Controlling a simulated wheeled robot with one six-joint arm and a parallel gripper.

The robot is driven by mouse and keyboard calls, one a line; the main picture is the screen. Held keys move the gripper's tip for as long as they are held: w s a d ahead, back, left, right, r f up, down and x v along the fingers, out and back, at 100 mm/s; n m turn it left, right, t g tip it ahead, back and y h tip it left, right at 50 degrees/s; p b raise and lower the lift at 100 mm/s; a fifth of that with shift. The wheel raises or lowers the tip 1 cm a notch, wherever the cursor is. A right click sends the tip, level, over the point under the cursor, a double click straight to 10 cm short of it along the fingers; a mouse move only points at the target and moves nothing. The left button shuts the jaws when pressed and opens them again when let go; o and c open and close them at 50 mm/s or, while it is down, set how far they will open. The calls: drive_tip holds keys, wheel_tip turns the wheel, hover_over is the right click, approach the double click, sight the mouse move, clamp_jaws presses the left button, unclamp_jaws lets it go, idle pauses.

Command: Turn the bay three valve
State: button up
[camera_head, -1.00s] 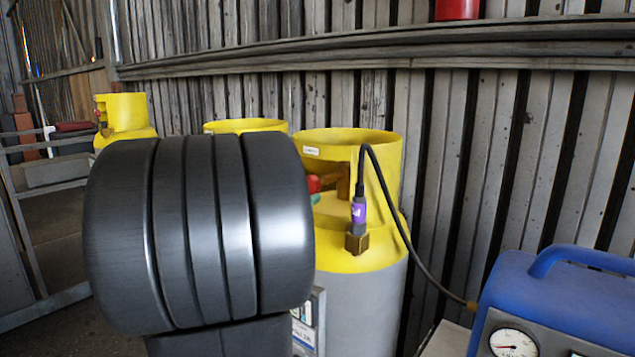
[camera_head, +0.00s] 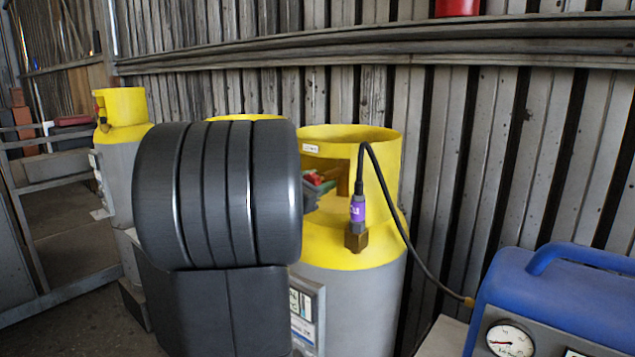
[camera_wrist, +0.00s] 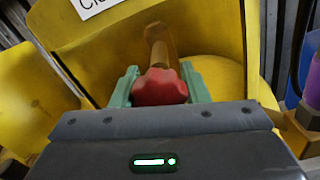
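The valve of the near yellow-topped cylinder has a red knob (camera_wrist: 160,87) on a brass stem (camera_wrist: 158,50), inside the yellow collar. In the wrist view my gripper (camera_wrist: 159,78) has its green fingers on either side of the knob, very close to it. I cannot tell whether they press on it. In the head view a little red of the knob (camera_head: 322,178) shows in the collar opening, beside my dark wrist, which hides much of the gripper. The cylinder (camera_head: 360,300) stands upright with a grey body and yellow top.
A black hose (camera_head: 398,220) with a purple-banded connector (camera_head: 357,210) runs from this cylinder to a blue machine (camera_head: 560,290) with a gauge at right. Another yellow-topped cylinder (camera_head: 122,108) stands at far left, and one is partly hidden behind my arm. A ribbed wall is behind.

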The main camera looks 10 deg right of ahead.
drive_tip(key=c, duration=0.3)
